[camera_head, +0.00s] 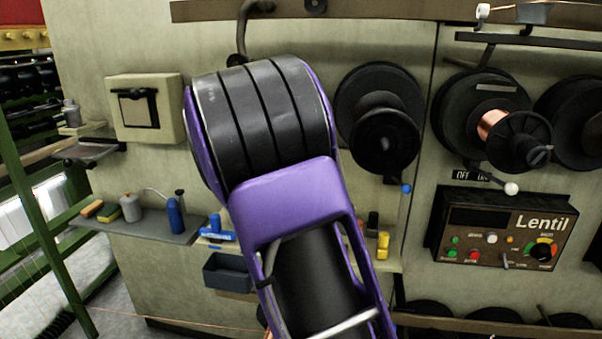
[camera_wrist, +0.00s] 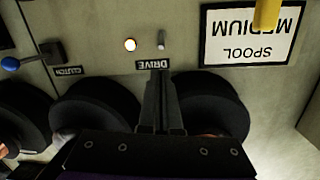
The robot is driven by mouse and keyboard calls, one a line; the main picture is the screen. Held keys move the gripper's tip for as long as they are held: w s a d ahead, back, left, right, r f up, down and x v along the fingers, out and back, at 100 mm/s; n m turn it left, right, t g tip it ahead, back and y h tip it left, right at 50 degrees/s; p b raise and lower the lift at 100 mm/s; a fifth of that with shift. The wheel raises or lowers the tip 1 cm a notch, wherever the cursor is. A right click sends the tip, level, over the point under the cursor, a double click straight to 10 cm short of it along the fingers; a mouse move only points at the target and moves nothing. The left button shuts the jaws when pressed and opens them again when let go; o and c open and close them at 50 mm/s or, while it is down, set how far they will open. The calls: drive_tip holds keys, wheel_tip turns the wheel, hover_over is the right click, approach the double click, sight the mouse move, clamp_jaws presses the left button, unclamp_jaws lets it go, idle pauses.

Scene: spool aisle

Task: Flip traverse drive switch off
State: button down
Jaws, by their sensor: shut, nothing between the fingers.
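In the wrist view, which shows the labels upside down, a small grey toggle switch (camera_wrist: 161,40) stands on the pale wall panel by a black DRIVE label (camera_wrist: 154,65). A lit lamp (camera_wrist: 130,44) is just left of it. My gripper (camera_wrist: 158,75) is shut and empty, its fingertips over the DRIVE label, just below the switch in the picture. I cannot tell how far they are from the panel. The switch's position is too small to read. In the head view, my purple arm hides the gripper, and the drive switch is not visible.
A blue-knobbed lever (camera_wrist: 12,63) with a CLUTCH label is left in the wrist view; a SPOOL MEDIUM sign (camera_wrist: 250,34) and yellow object (camera_wrist: 267,14) are right. Black spools (camera_head: 385,115) protrude from the wall. The Lentil control box (camera_head: 505,230) is at right, below a white-knobbed lever (camera_head: 511,188).

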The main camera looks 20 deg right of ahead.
drive_tip(key=x, duration=0.9)
drive_tip(key=shift+w, duration=0.2)
